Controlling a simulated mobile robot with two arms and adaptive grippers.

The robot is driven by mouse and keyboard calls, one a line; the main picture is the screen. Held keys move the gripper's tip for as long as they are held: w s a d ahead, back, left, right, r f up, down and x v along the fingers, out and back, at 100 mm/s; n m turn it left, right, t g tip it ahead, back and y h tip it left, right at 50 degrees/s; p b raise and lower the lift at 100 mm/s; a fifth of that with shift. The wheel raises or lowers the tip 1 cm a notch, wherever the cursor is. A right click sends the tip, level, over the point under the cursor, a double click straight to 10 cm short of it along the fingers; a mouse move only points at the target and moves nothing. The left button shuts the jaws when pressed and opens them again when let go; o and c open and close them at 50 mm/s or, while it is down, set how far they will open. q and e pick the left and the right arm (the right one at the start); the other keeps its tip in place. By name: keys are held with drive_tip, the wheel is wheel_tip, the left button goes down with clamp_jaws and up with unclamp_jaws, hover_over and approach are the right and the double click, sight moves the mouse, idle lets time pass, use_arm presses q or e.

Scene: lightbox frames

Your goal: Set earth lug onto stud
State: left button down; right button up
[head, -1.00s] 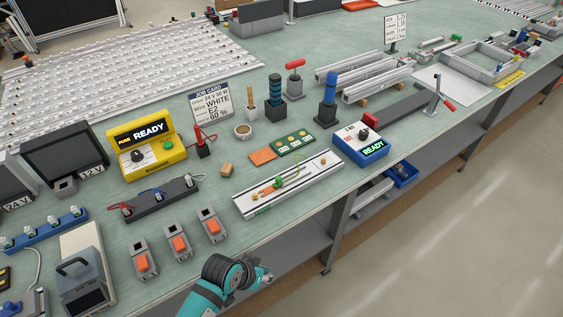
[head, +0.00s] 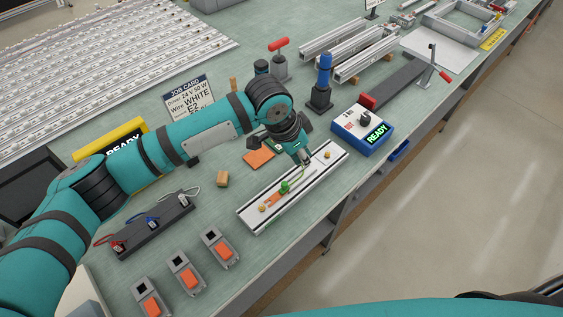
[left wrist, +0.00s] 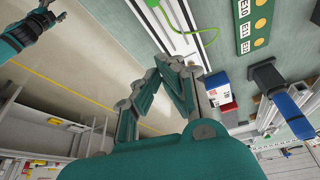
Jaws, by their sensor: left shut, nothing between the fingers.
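A long aluminium profile (head: 250,214) lies near the table's front edge. On it are a green fitting (head: 285,186), an orange piece (head: 275,199) and brass-coloured round parts, one near each end (head: 262,208) (head: 327,155). A green wire (head: 299,174) runs from the green fitting toward my left gripper (head: 304,159); it also shows in the left wrist view (left wrist: 207,41). I cannot make out the lug or tell which part is the stud. My left gripper is shut and empty, low over the profile's far half. My right gripper (left wrist: 58,16) shows small in the left wrist view; its jaw state is unclear.
A blue box reading READY (head: 362,130) stands right of the profile. A blue-handled tool (head: 323,80) stands behind.

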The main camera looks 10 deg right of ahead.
sight(279, 191)
use_arm(q)
drive_tip(key=x, duration=0.2)
drive_tip(key=p+x, duration=0.1)
drive_tip(key=x, duration=0.2)
drive_tip(key=p+x, duration=0.1)
drive_tip(key=x, duration=0.2)
drive_tip(key=shift+w+a, duration=0.1)
drive_tip(key=shift+w, duration=0.15)
drive_tip(key=shift+w+f+p, duration=0.1)
drive_tip(key=shift+f+p, duration=0.35)
drive_tip(key=shift+p, duration=0.05)
drive_tip(key=a+p, duration=0.1)
drive_tip(key=s+a+p, duration=0.1)
drive_tip(key=a, duration=0.1)
drive_tip(key=shift+s+a, duration=0.15)
drive_tip(key=shift+a, duration=0.2)
drive_tip(key=shift+d+f, duration=0.1)
drive_tip(key=shift+d, duration=0.05)
use_arm(e)
drive_tip(key=r, duration=0.1)
drive_tip(key=s+r, duration=0.1)
drive_tip(key=r, duration=0.1)
drive_tip(key=s+r, duration=0.1)
drive_tip(key=r, duration=0.1)
